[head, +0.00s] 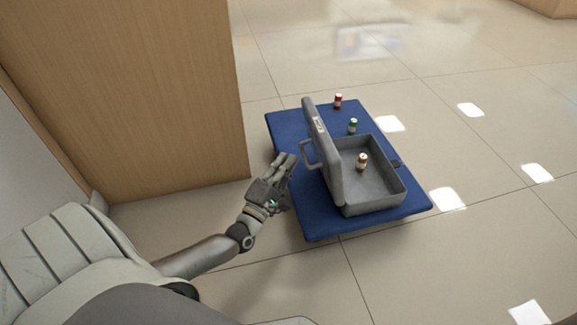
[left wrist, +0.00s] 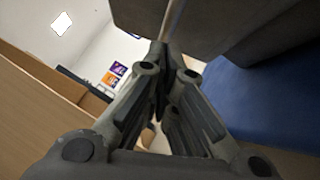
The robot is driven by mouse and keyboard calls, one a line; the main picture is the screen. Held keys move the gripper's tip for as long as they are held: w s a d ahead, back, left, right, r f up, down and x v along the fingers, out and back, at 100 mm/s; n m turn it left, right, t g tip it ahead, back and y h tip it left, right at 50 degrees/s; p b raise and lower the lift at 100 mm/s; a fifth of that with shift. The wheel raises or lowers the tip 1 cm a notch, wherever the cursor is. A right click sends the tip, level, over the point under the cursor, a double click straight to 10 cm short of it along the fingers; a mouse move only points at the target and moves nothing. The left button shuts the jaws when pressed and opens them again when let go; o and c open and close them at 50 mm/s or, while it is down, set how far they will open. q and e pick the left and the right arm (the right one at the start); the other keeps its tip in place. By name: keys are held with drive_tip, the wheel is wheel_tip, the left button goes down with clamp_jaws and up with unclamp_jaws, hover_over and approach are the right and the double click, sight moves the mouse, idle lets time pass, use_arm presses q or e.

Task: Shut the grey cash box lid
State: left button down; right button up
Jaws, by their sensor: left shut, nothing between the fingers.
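The grey cash box (head: 375,190) stands on a blue mat with its lid (head: 325,155) raised about upright on the box's left side. A handle (head: 308,154) sticks out from the lid's outer face. A small bottle with an orange-brown label (head: 361,162) stands inside the box. My left gripper (head: 289,160) is shut and empty, just left of the lid's outer side, close to the handle. In the left wrist view the shut fingers (left wrist: 163,55) point toward a large dark grey surface (left wrist: 225,25), which looks like the lid. Whether they touch it I cannot tell. My right gripper is not in view.
The blue mat (head: 292,122) lies under the box, with tiled floor around. A green bottle (head: 352,126) and a red bottle (head: 338,101) stand on the mat behind the box. A wooden panel (head: 150,90) stands left of my left gripper.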

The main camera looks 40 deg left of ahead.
use_arm(q)
drive_tip(key=shift+w+d+r, duration=0.2)
drive_tip(key=shift+w+d, duration=0.05)
drive_tip(key=shift+d, duration=0.05)
